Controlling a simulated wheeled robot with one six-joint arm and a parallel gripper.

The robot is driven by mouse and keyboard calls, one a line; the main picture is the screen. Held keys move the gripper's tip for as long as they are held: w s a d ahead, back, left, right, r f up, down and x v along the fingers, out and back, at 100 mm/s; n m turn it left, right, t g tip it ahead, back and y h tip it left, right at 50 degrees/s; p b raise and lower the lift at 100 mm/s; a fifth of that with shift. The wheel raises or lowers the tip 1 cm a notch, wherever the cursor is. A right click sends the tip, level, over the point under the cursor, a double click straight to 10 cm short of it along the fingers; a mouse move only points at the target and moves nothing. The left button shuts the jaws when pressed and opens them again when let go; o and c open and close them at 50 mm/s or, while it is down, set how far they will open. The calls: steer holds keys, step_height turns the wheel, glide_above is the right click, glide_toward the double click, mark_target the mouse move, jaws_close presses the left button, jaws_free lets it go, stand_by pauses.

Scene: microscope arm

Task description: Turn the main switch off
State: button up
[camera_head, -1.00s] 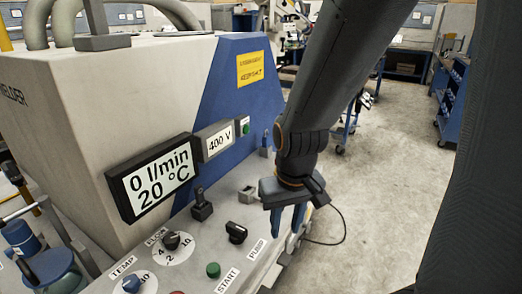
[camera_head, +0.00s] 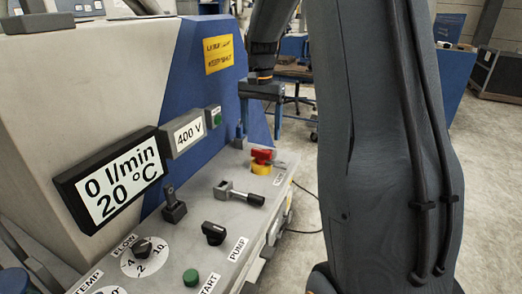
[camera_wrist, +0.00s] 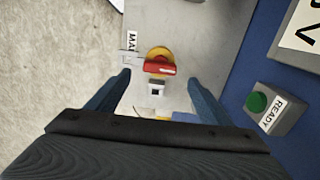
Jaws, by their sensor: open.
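The main switch (camera_head: 262,158) is a red handle on a yellow base at the far right end of the grey control panel. It also shows in the wrist view (camera_wrist: 158,67), its red handle lying crosswise beside a label that reads "MA…". My gripper (camera_head: 260,128) points down with its blue fingers apart, above and behind the switch in the head view. In the wrist view my gripper (camera_wrist: 161,85) has one finger on each side of the picture, with the switch showing between and just beyond the tips. Nothing is held; contact cannot be told.
A lever with a black handle (camera_head: 240,193) lies in front of the switch. A black pump knob (camera_head: 214,233), flow knob (camera_head: 142,247) and green start button (camera_head: 191,276) are nearer. The 400 V display (camera_head: 188,133) and blue housing stand left. Open floor lies right.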

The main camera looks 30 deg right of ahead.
mark_target(261, 150)
steer(key=shift+f+p, duration=0.95)
steer(key=shift+f, duration=2.85)
steer(key=c, duration=1.5)
steer(key=shift+w, duration=0.1)
